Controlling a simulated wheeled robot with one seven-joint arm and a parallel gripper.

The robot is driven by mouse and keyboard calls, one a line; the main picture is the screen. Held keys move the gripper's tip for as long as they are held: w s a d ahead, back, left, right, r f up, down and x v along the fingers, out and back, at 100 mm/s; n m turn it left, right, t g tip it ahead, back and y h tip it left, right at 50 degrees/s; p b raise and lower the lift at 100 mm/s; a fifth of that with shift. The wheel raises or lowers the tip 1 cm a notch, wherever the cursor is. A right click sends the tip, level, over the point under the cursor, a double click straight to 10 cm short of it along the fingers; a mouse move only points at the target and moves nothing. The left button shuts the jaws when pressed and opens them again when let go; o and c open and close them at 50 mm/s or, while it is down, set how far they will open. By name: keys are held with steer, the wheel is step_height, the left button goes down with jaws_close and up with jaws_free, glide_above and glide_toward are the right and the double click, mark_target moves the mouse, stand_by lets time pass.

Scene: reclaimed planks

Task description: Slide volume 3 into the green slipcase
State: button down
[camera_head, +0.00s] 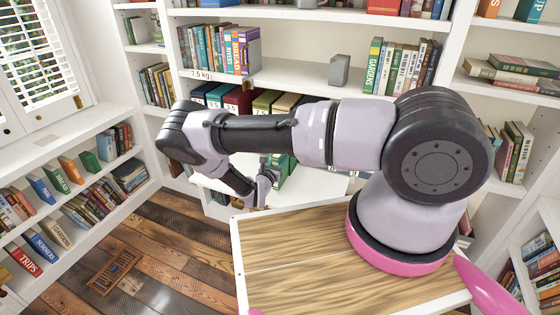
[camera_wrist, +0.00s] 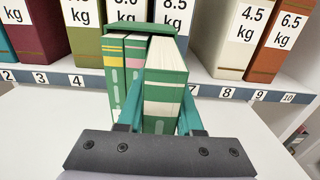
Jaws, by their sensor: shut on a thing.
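The green slipcase (camera_wrist: 142,28) stands upright on a white surface in the wrist view, its open side towards me. Two slim green books stand in its left part, one with yellow bands (camera_wrist: 115,62) and one with a pink band (camera_wrist: 135,50). My gripper (camera_wrist: 160,118) is shut on a thicker green book (camera_wrist: 165,88), with a teal finger on each side. This book, which I take for volume 3, is at the slipcase's right part; how deep it sits is hidden. In the head view my gripper (camera_head: 262,187) is small beside the green slipcase (camera_head: 283,172).
Behind the slipcase, a shelf with a numbered edge (camera_wrist: 65,79) holds wide binders with kg labels, such as a cream one (camera_wrist: 232,45). White surface lies free on both sides of the slipcase. Bookcases surround the place; a wooden grille (camera_head: 114,271) lies on the plank floor.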

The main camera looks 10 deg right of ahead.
steer(key=shift+w+d, duration=0.15)
steer(key=shift+w, duration=0.05)
steer(key=shift+c, duration=2.4)
jaws_free()
steer(key=v, duration=1.1)
steer(key=shift+d, duration=0.1)
